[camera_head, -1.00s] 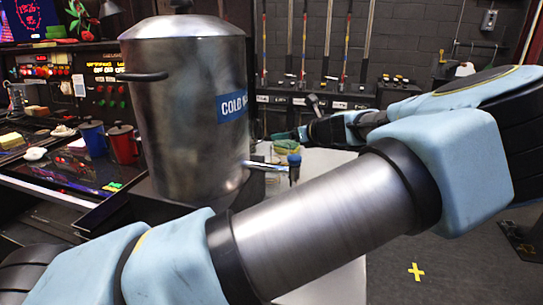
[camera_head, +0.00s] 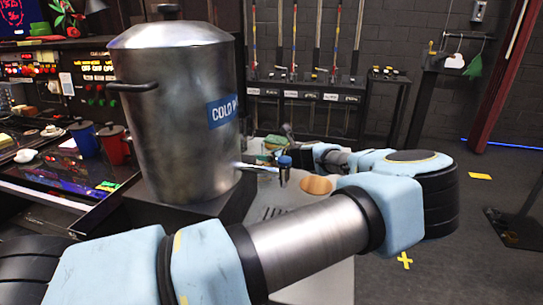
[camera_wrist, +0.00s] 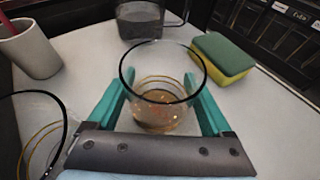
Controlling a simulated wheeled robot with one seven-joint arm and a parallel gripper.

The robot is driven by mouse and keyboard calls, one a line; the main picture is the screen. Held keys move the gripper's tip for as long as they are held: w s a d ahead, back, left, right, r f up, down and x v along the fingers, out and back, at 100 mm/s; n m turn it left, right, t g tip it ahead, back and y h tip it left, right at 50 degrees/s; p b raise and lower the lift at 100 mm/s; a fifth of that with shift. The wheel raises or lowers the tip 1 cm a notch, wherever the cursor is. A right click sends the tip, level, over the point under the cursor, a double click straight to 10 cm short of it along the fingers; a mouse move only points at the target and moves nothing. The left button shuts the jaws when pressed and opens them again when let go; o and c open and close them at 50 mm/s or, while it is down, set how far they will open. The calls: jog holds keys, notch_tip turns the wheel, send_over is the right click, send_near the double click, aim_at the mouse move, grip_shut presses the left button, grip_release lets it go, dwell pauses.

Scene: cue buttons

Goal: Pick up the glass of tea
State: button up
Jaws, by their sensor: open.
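A clear glass (camera_wrist: 163,105) with amber tea low in it stands upright on the pale counter, in the middle of the wrist view. My gripper (camera_wrist: 159,78) is open, with one teal finger on each side of the glass. I cannot tell whether the fingers touch it. In the head view my arm reaches across the counter, and the glass cannot be made out there.
Another glass (camera_wrist: 38,140) is cut off at the wrist view's left edge. A white cup (camera_wrist: 36,52), a dark grey container (camera_wrist: 140,20) and a green-yellow sponge (camera_wrist: 222,57) stand around. A big metal urn (camera_head: 180,110) with a tap (camera_head: 284,165) is left of my arm.

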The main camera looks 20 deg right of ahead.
jog(key=shift+w+f, duration=0.25)
jog(key=shift+w, duration=0.35)
jog(key=shift+a, duration=0.1)
jog(key=shift+c, duration=0.2)
jog(key=c, duration=1.1)
jog(key=shift+c, duration=0.2)
